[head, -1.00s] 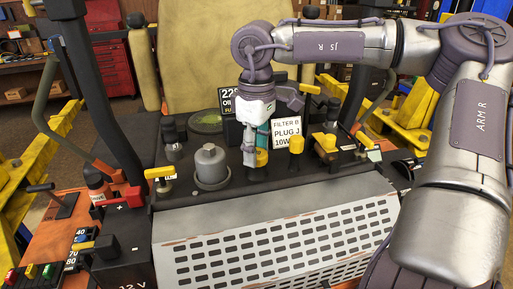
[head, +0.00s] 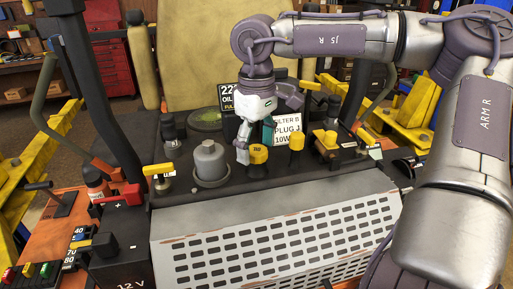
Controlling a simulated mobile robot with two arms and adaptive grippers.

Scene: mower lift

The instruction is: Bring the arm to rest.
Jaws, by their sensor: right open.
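My right arm (head: 350,40) comes in from the right and reaches over the mower's dark engine deck. My right gripper (head: 247,140) points down above the deck, open and with nothing seen between its fingers. It is just behind and above a round yellow cap (head: 258,154) and to the right of a grey cylinder (head: 210,162). Whether a fingertip touches the cap cannot be told. My left gripper is not in view.
Yellow-topped fittings (head: 297,142) and a white label card (head: 287,130) stand close to the right of the gripper. A perforated grey panel (head: 280,240) is in front. A black 12 V box (head: 118,240) is at left. The yellow seat (head: 215,50) rises behind.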

